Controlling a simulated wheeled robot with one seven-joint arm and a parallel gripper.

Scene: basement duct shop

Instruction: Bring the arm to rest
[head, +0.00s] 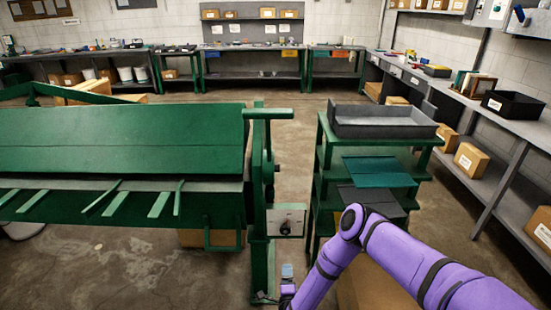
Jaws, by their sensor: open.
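My purple arm (377,243) reaches in from the lower right corner. It bends at an elbow in front of the green shelf cart, and the forearm slopes down and left out of the bottom edge. My gripper does not clearly show; the end of the arm is at or below the bottom edge. A small purple and grey-blue part (287,277) shows beside the forearm, and I cannot tell what it is.
A green sheet-metal brake (120,140) fills the left. The green cart (322,170) close behind my arm bears a grey tray (380,121). A long bench (460,98) with boxes runs along the right. Bare floor (293,130) lies between brake and cart.

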